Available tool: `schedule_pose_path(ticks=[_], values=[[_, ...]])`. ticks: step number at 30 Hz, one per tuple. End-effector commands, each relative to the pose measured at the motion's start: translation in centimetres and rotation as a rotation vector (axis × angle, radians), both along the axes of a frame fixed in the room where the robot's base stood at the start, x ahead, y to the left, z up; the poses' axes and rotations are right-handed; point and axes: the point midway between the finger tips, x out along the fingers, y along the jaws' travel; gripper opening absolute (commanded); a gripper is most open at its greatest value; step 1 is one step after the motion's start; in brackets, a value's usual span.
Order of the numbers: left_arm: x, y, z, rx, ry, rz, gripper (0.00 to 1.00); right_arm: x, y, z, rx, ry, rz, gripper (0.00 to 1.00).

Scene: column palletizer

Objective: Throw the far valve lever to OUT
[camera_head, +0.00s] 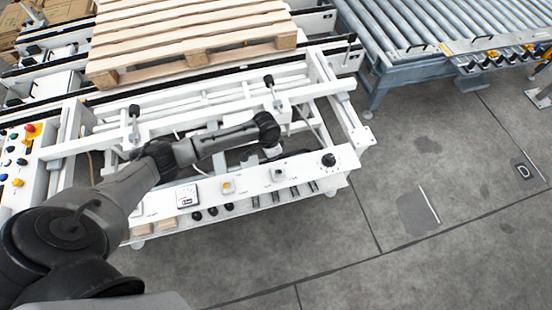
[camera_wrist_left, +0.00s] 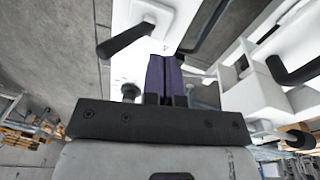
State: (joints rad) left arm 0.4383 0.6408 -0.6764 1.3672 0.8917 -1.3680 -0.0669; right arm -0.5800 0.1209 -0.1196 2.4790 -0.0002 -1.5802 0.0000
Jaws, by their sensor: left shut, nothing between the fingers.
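My left gripper (camera_wrist_left: 165,62) is shut and empty, its two dark purple fingers side by side in the left wrist view. In the head view its hand (camera_head: 272,151) hangs over the back edge of the white control panel; the fingertips are too small to make out. A black lever (camera_wrist_left: 124,41) on a white plate lies just left of the fingertips in the wrist view, with a visible gap between. I cannot tell which head-view control it is, and no OUT marking is legible. A black knob (camera_head: 328,160) sits at the panel's right end. My right gripper is not in view.
The white panel (camera_head: 228,187) carries a gauge, small switches and several black knobs. Black-topped upright levers (camera_head: 268,80) (camera_head: 134,111) stand on the white frame behind it. A wooden pallet (camera_head: 180,30) lies beyond, a roller conveyor (camera_head: 410,25) back right. Right floor is clear.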

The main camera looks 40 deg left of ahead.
Motion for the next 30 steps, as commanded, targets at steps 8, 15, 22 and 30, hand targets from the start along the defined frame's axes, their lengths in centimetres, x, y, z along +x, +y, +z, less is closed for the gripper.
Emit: schedule_pose_path(ticks=[8, 15, 22, 30], values=[[-0.1, 0.6, 5.7, 0.001, -0.003, -0.001, 0.00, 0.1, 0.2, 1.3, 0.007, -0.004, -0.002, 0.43], [-0.2, 0.8, 8.9, 0.000, -0.001, 0.000, 0.00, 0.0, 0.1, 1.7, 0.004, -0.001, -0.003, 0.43], [-0.3, 0.8, 10.0, -0.001, 0.000, 0.000, 0.00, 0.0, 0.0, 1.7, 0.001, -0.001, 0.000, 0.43], [-0.3, 1.1, 10.1, 0.015, -0.003, -0.005, 0.00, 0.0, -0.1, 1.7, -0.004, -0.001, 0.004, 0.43]])
